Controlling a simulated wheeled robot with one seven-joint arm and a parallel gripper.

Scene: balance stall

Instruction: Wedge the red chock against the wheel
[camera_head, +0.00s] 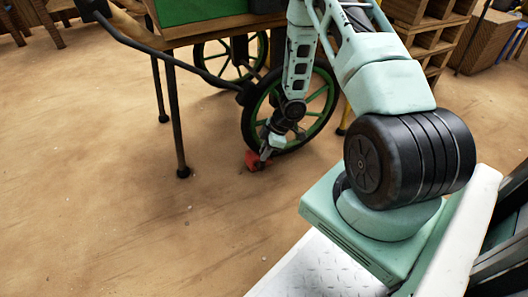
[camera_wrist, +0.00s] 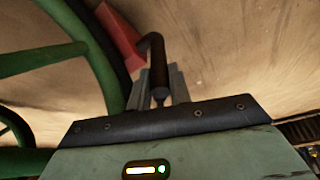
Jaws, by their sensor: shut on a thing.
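The red chock (camera_head: 252,161) is on the ground at the lower left of the cart's near wheel (camera_head: 247,118), which has a black tyre and green spokes. In the head view the chock appears close against the tyre. My gripper (camera_head: 265,156) is at the chock, low beside the wheel. In the wrist view the red chock (camera_wrist: 121,38) lies next to the dark tyre (camera_wrist: 108,80), and my gripper (camera_wrist: 160,85) is shut on the chock's dark bent handle (camera_wrist: 158,60). Whether chock and tyre touch is hard to tell.
The cart (camera_head: 215,30) has a green panel, a black handle bar and thin dark legs (camera_head: 178,120) left of the wheel. A second wheel (camera_head: 212,58) stands behind. Wooden shelves (camera_head: 430,35) are at the back right. The sandy floor (camera_head: 90,190) at left is open.

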